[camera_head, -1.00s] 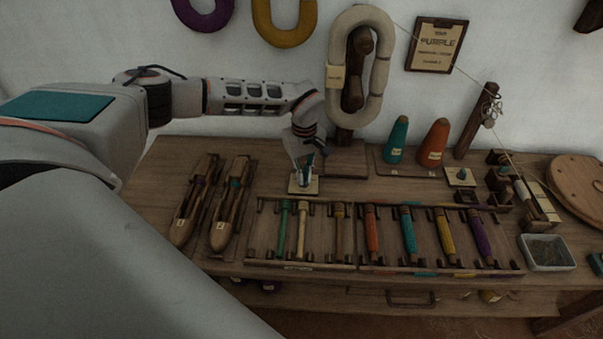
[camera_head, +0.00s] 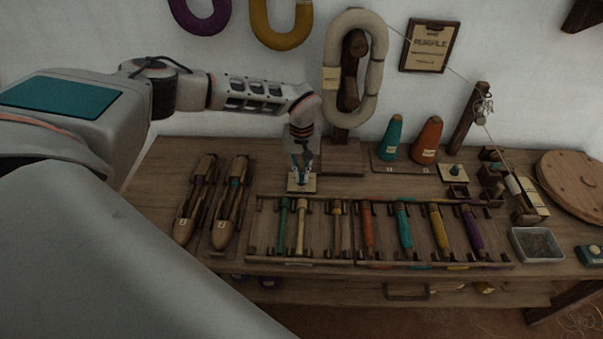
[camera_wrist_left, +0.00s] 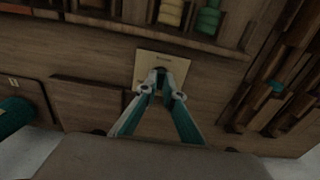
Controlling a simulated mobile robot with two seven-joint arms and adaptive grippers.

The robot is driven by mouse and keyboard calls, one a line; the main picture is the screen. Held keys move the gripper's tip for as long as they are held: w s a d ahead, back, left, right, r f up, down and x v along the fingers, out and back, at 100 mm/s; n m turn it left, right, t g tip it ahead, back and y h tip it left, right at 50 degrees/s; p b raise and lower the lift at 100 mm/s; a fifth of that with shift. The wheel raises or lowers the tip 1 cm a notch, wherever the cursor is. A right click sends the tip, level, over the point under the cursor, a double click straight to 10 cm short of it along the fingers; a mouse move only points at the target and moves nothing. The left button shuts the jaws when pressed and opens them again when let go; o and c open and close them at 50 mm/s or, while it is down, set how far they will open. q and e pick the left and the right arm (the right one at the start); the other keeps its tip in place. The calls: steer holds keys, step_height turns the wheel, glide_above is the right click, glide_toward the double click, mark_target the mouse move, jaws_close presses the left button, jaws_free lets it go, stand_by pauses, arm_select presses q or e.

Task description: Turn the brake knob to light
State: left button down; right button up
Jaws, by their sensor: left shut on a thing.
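My left gripper (camera_head: 300,174) points down over a small pale plate (camera_head: 312,188) on the bench, left of the wooden yarn stand. In the left wrist view the two teal and grey fingers meet (camera_wrist_left: 161,78) over the middle of the same plate (camera_wrist_left: 144,78). They are shut on the small knob there, which they almost wholly hide. The plate bears a tiny label that I cannot read, so the knob's setting cannot be told. My right gripper is not in view.
A bobbin rack (camera_head: 350,261) lies just in front of the plate, and two wooden shuttles (camera_head: 229,205) lie to its left. A pale yarn loop (camera_head: 371,75) hangs on the stand behind. Teal (camera_head: 393,139) and orange (camera_head: 428,141) cones stand to the right, near another small knob (camera_head: 455,169).

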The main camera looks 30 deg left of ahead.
mark_target(301, 177)
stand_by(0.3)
arm_select(q)
steer(key=c, duration=2.2)
jaws_free()
step_height(301, 177, up, 12)
